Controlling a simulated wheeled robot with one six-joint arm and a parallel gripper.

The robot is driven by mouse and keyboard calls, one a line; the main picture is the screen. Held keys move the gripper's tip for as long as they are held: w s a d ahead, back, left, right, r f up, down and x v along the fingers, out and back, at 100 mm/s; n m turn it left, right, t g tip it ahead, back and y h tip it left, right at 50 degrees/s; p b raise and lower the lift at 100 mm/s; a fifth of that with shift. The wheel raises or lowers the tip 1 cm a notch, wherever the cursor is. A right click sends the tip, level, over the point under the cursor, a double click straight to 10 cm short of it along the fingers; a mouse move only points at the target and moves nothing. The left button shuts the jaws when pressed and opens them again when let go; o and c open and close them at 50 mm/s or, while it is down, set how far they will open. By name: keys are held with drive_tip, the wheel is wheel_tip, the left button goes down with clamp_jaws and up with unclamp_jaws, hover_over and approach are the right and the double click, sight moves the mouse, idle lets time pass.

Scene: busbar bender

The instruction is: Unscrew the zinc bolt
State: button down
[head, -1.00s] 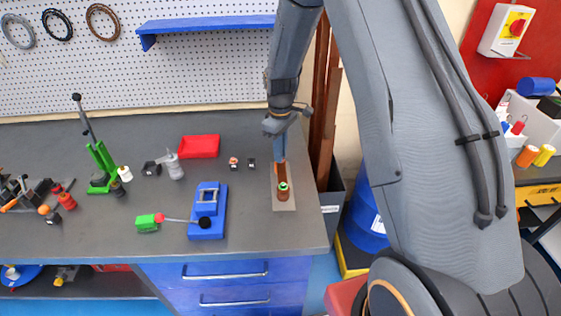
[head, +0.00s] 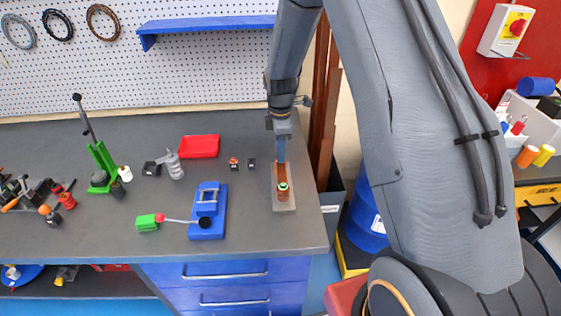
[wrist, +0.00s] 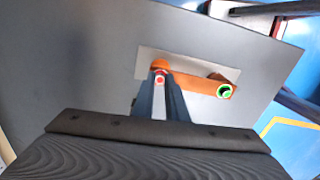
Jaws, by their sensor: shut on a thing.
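My gripper (wrist: 160,86) points down at the far end of a copper bar (wrist: 196,84) on a pale grey plate (wrist: 148,64). It is shut on a small bolt with a red ring and a pale centre, which I take for the zinc bolt (wrist: 160,77). Its shank is hidden by the fingers and bar. In the head view my gripper (head: 281,162) hides this bolt. A second fastener with a green ring (wrist: 224,91) is at the other end of the bar, apart from the fingers; it also shows in the head view (head: 283,186).
A blue bending tool (head: 208,212) with a green-handled lever (head: 148,222) stands left of the plate. A red tray (head: 199,146) and two small parts lie behind it. A green press (head: 102,165) stands farther left. The plate lies near the bench's right edge; brown bars stand behind.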

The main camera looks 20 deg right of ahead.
drive_tip(key=shift+n, duration=1.4)
drive_tip(key=shift+n, duration=1)
drive_tip(key=n, duration=0.3)
drive_tip(key=shift+n, duration=0.3)
drive_tip(key=c, duration=2)
unclamp_jaws()
